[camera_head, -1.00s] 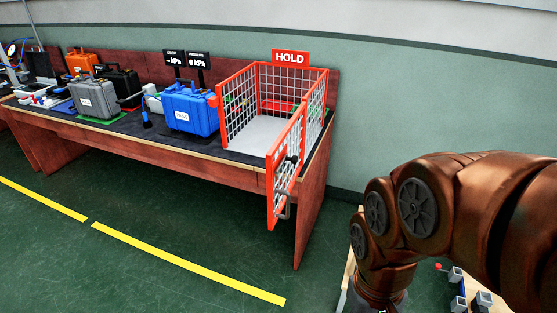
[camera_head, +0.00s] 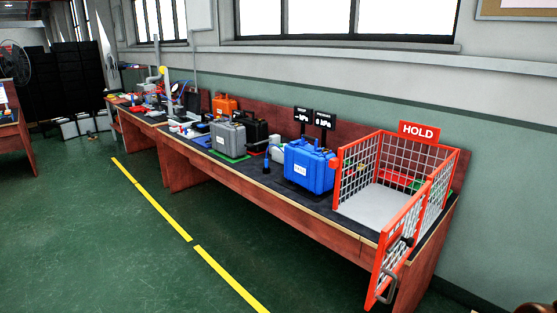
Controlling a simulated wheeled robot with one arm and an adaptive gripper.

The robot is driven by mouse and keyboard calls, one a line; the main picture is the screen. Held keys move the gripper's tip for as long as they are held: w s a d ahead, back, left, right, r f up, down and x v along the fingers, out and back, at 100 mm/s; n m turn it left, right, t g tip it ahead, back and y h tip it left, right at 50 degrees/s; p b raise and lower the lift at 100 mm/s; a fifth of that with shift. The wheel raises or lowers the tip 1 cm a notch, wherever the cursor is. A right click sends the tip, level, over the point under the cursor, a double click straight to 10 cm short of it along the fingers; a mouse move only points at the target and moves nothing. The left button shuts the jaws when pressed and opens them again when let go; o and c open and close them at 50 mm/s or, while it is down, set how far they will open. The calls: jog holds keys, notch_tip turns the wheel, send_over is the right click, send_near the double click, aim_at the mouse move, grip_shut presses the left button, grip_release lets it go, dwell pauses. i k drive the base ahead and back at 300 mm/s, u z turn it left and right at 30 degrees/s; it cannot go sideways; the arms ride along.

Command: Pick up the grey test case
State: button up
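The grey test case (camera_head: 228,138) stands upright on the long wooden bench, on a green mat (camera_head: 228,156). It has a pale label on its front. A black case (camera_head: 256,131) stands close behind it to the right, and an orange case (camera_head: 224,105) is behind it. A blue case (camera_head: 308,168) stands to its right, nearer to me. My gripper is not in view, and nothing is seen touching the grey case.
A red mesh cage (camera_head: 371,158) with a HOLD sign (camera_head: 419,132) stands at the bench's right end. Its door (camera_head: 400,243) hangs open past the front edge. The green floor before the bench (camera_head: 110,235) is clear, with a yellow line (camera_head: 150,196).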

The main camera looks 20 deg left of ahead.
aim_at(229, 138)
jog(key=u, duration=0.95)
jog(key=i, duration=1.4)
jog(key=u, duration=1.3)
jog(key=i, duration=3.45)
jog(key=z, duration=1.15)
jog(key=i, duration=1.25)
jog(key=z, duration=1.35)
jog(key=i, duration=0.25)
